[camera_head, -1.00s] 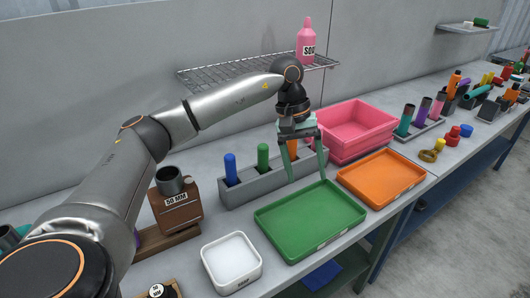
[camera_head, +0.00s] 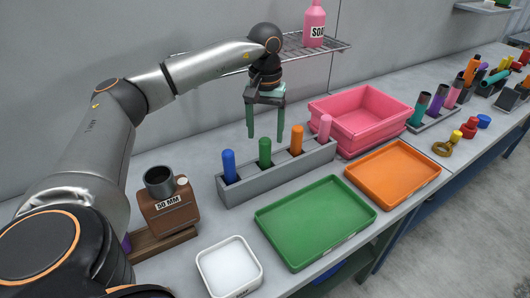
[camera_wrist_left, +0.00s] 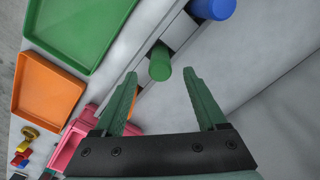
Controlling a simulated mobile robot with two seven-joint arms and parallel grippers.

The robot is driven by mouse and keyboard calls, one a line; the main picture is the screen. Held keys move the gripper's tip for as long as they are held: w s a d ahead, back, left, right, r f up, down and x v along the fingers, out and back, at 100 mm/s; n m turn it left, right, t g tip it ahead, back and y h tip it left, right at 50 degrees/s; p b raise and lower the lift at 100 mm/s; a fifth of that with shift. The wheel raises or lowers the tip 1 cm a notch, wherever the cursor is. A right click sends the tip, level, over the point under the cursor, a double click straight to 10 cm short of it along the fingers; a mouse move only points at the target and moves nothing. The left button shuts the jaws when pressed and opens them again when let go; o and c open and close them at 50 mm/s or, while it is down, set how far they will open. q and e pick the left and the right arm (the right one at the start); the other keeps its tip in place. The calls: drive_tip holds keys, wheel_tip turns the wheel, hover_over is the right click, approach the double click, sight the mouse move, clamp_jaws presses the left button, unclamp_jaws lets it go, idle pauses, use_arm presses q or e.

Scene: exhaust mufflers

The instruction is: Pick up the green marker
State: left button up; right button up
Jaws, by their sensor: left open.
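The green marker (camera_head: 265,152) stands upright in a grey holder (camera_head: 281,172), between a blue marker (camera_head: 229,166) on its left and an orange marker (camera_head: 297,139) on its right. My left gripper (camera_head: 265,136) is open and points down just above and around the top of the green marker in the head view. In the left wrist view the green marker (camera_wrist_left: 160,64) shows beyond the fingertips, near the gap between the open fingers (camera_wrist_left: 161,76). The fingers hold nothing. My right gripper is in neither view.
A pink marker (camera_head: 325,127) stands at the holder's right end. A green tray (camera_head: 345,239) and an orange tray (camera_head: 432,176) lie in front, with a pink bin (camera_head: 375,137) behind. A wire shelf (camera_head: 320,49) with a pink bottle (camera_head: 315,24) hangs behind the gripper.

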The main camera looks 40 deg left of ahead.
sight(265, 140)
use_arm(q)
drive_tip(key=shift+f, duration=2.75)
drive_tip(key=shift+c, duration=0.4)
clamp_jaws()
